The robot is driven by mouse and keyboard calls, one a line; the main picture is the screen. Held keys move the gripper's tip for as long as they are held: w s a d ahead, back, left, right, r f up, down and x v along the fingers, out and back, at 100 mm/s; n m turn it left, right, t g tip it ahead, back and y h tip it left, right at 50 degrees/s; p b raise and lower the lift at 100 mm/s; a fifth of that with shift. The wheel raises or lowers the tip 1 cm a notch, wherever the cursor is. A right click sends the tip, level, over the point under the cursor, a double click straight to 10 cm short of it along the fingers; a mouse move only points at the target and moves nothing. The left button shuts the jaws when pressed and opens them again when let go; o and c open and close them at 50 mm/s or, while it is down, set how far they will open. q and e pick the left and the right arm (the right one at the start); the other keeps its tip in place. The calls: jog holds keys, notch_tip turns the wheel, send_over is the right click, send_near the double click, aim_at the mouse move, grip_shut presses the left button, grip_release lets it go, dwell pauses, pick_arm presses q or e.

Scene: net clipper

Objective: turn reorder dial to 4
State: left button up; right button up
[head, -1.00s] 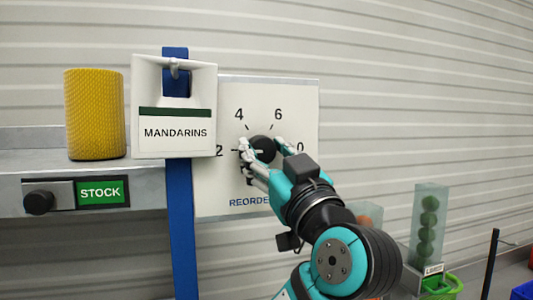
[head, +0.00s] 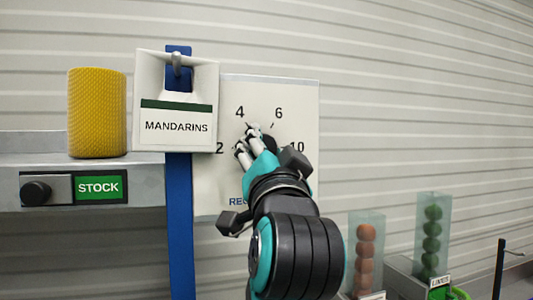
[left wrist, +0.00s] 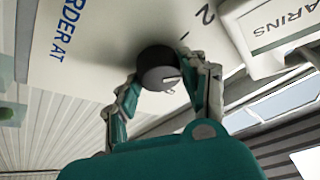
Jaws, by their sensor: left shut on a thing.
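The reorder dial is a black round knob (head: 269,142) on a white panel (head: 300,95) marked 2, 4, 6 and 10. My left gripper (head: 248,141) is at the knob, its fingers largely covering it in the head view. In the left wrist view the knob (left wrist: 156,66) sits between the two fingers of my left gripper (left wrist: 168,74), which is shut on it. A short white mark shows on the knob's face there. I cannot tell which number it points at. My right gripper is not in view.
A MANDARINS sign (head: 177,127) hangs close on the panel's left, by a blue post (head: 180,230). A yellow cylinder (head: 97,112) stands on a grey shelf (head: 145,170) with a STOCK label (head: 98,187). Clear tubes of fruit (head: 433,235) stand lower right.

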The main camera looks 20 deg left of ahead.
pick_arm(q)
jog(key=shift+s+a+r+m+h+p, duration=0.1)
jog(key=shift+m+h+p, duration=0.15)
jog(key=shift+m+h, duration=0.6)
jog(key=shift+r+m+h+p, duration=0.1)
jog(key=shift+m+h+p, duration=0.2)
jog(key=shift+m, duration=1.35)
jog(key=o, duration=1.1)
jog(key=shift+f, duration=0.1)
jog(key=shift+o, duration=0.2)
jog(key=v, duration=1.2)
